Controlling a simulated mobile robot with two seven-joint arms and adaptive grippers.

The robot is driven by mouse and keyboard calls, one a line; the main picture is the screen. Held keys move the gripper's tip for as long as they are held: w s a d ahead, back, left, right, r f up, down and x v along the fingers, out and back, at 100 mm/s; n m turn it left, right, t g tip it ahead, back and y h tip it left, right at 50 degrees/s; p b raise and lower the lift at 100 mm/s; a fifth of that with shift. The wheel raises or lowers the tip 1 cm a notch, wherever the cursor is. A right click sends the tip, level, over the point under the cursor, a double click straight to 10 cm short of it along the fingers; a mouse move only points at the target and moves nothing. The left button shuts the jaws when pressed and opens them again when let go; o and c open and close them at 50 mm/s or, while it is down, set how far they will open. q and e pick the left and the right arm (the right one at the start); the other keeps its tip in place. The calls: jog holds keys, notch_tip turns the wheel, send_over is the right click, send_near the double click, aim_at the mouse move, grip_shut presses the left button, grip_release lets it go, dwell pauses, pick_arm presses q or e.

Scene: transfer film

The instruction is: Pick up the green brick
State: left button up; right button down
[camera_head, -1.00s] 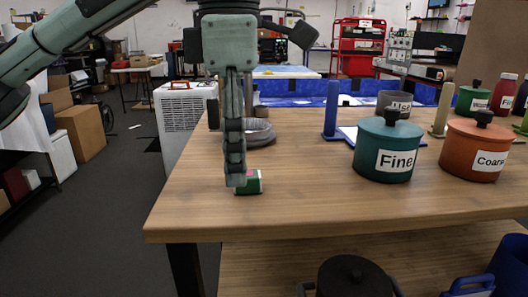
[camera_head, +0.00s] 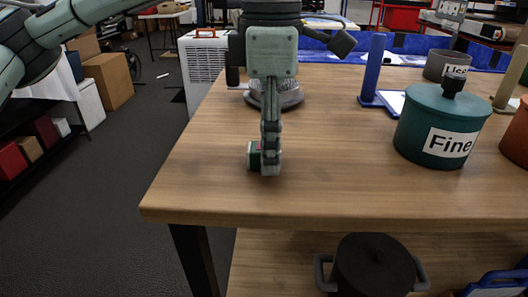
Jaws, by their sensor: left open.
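The green brick (camera_head: 253,157) is a small block with a pinkish patch on top, lying on the wooden table (camera_head: 330,190) near its left front part. My left gripper (camera_head: 270,168) points straight down at the brick, its fingertips close to the table top. The fingers are seen edge-on and cover the right part of the brick. The gripper is open. I cannot tell whether the fingers touch the brick. My right gripper is not in view.
A teal pot labelled Fine (camera_head: 422,125) stands to the right, with a blue post (camera_head: 373,65) behind it. A grey round object (camera_head: 290,95) sits behind the gripper. A black pot (camera_head: 372,270) stands below. The table's front middle is clear.

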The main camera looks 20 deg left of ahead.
pick_arm(q)
jog(key=shift+f, duration=0.25)
jog(key=c, duration=1)
jog(key=shift+r, duration=0.1)
